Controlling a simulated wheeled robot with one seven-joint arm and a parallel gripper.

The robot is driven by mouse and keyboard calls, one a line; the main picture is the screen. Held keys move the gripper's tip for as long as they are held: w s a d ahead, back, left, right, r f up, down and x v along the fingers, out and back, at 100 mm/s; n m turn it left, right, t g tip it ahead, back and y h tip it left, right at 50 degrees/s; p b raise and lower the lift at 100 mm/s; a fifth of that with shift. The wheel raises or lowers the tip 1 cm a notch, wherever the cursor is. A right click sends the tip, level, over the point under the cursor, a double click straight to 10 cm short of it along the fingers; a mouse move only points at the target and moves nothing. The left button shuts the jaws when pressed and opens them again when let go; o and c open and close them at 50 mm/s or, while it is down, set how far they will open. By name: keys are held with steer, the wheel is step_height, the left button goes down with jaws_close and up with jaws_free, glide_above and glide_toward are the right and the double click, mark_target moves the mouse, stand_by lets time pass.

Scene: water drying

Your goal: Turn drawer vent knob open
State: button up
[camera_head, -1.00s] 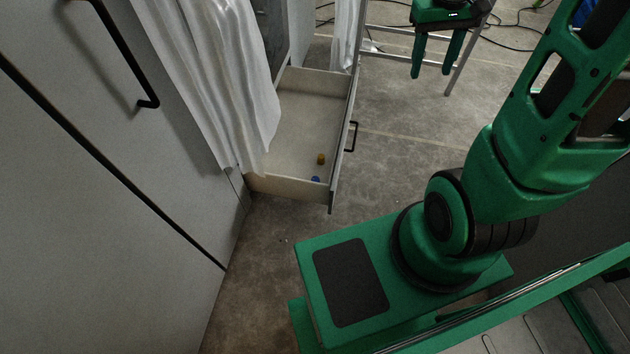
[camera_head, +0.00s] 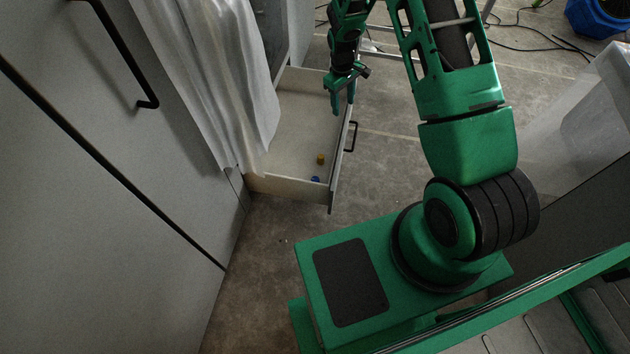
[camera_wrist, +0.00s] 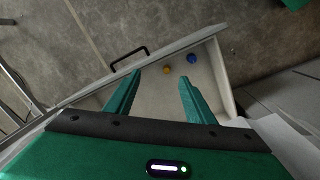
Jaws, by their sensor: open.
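The open drawer (camera_head: 288,183) sticks out from the grey cabinet, its inside pale and mostly bare. Near its front corner are two small knob-like things, one orange (camera_head: 320,159) and one blue (camera_head: 315,179). The wrist view shows the orange one (camera_wrist: 166,70) and the blue one (camera_wrist: 191,58) beyond my fingertips. I cannot tell which is the vent knob. My gripper (camera_head: 342,104) is above the far part of the drawer, near its front panel. In the wrist view my gripper (camera_wrist: 160,78) has its two green fingers spread, with nothing between them.
A black handle (camera_head: 351,137) is on the drawer's outer front. White cloth (camera_head: 225,80) hangs over the drawer's left side. A tall cabinet door with a black handle (camera_head: 122,55) stands at left. Bare floor (camera_head: 385,170) lies right of the drawer.

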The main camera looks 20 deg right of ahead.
steer(key=a+f+n, duration=0.1)
steer(key=a+f, duration=0.2)
steer(key=f, duration=0.5)
steer(key=a+f+n, duration=0.1)
steer(key=a+f, duration=0.2)
steer(key=f, duration=0.5)
steer(key=n+y, duration=0.1)
steer(key=n, duration=0.1)
glide_above(315, 179)
step_height(315, 179, down, 14)
steer(key=f, duration=0.1)
step_height(315, 179, down, 10)
steer(key=shift+s+f, duration=0.1)
steer(key=shift+f, duration=0.1)
steer(key=c, duration=1.1)
